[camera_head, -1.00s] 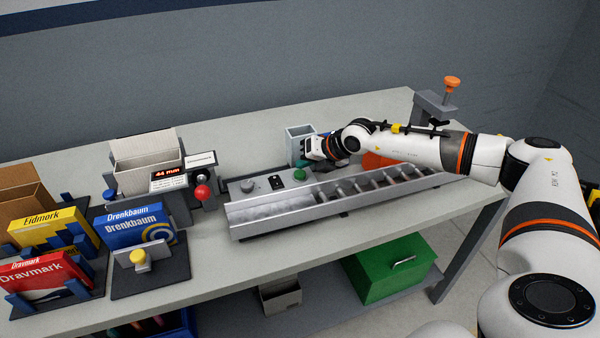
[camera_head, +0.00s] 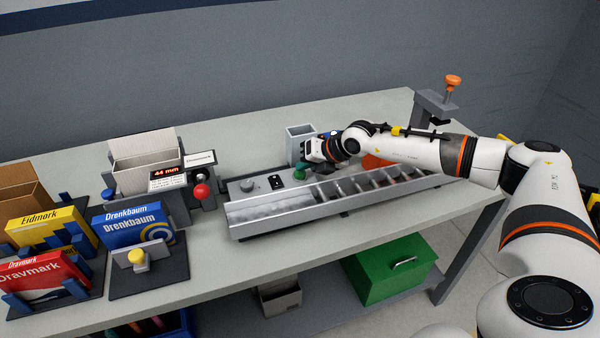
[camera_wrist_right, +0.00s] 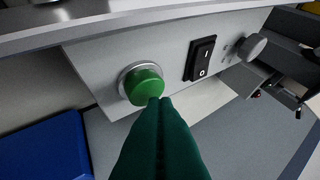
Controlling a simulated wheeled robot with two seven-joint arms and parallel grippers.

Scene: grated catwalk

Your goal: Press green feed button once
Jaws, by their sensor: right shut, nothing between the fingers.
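The green feed button (camera_wrist_right: 144,84), a round cap in a silver ring, sits on the grey control panel (camera_wrist_right: 100,60) in the right wrist view. In the head view the button (camera_head: 300,176) is mostly covered by my right gripper (camera_head: 301,167). My right gripper is shut and empty, and its dark green fingers (camera_wrist_right: 160,100) point at the button. Their tips overlap the button's lower right edge in the wrist view; I cannot tell whether they touch it. My left gripper is not in view.
A black rocker switch (camera_wrist_right: 200,58) and a grey knob (camera_wrist_right: 251,46) share the panel. The slatted metal chute (camera_head: 290,208) runs along the panel's front. A grey bin (camera_head: 297,146) stands behind. A red ball-topped lever (camera_head: 202,191) is to the left.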

